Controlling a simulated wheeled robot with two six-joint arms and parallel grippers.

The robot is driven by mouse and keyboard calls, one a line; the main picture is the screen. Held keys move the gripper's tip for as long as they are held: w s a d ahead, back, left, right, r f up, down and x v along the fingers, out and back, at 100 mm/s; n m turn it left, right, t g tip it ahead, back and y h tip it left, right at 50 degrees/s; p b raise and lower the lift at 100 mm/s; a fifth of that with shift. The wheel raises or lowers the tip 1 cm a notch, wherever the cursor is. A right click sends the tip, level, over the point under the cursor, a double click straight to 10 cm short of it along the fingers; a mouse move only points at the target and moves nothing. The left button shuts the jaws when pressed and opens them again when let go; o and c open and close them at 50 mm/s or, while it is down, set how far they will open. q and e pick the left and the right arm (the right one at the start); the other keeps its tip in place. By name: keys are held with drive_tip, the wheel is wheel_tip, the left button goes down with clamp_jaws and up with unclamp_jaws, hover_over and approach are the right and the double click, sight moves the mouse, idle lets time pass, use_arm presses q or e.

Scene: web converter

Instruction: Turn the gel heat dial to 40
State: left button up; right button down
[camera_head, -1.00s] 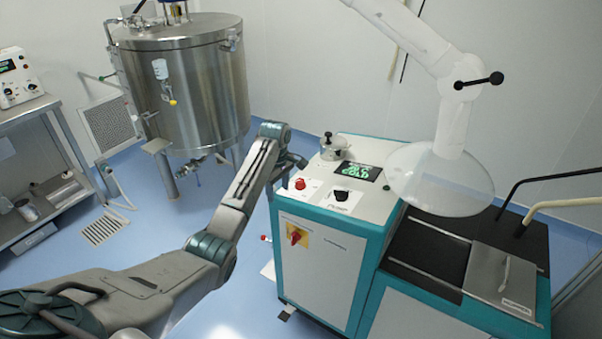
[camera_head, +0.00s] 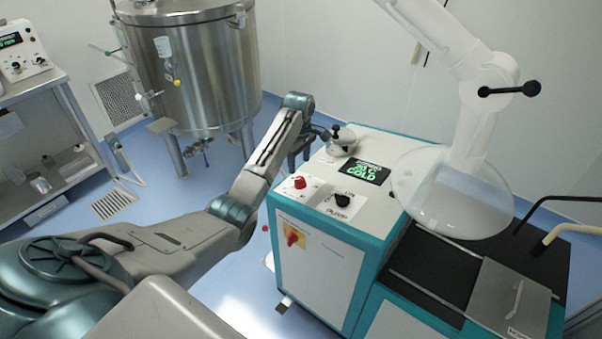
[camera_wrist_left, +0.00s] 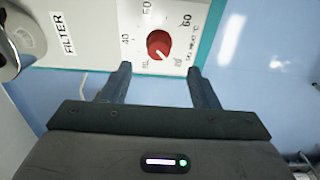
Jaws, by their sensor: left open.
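The gel heat dial is a round red knob (camera_head: 299,182) on the pale top panel of the teal-and-white machine. In the left wrist view the red dial (camera_wrist_left: 159,45) sits on a white plate marked 40, 50, 60 and "GEL HEAT °C". I cannot read its setting. My left gripper (camera_wrist_left: 157,70) is open and empty; the dial appears beyond and between its fingertips, apart from them. In the head view my left gripper (camera_head: 318,134) is beside the small metal pot, partly hidden by its wrist. My right gripper is not in view.
A black dial (camera_head: 342,199) and a display (camera_head: 359,171) with green text including "COLD" are near the red dial. The metal pot (camera_head: 343,143) stands behind it. A red rotary switch (camera_head: 292,236) is on the front. A clear hood (camera_head: 450,193) hangs at the right.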

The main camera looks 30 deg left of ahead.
sight(300, 179)
use_arm(q)
wheel_tip(300, 179, down, 3)
drive_tip(key=shift+s+f+p, duration=0.1)
drive_tip(key=shift+f+p, duration=0.05)
drive_tip(key=shift+p, duration=0.3)
drive_tip(key=f, duration=0.3)
drive_tip(key=shift+w+f+p, duration=0.3)
drive_tip(key=shift+p, duration=0.05)
drive_tip(key=shift+s+f, duration=0.1)
drive_tip(key=shift+f, duration=0.15)
drive_tip(key=shift+c, duration=1)
drive_tip(key=c, duration=0.8)
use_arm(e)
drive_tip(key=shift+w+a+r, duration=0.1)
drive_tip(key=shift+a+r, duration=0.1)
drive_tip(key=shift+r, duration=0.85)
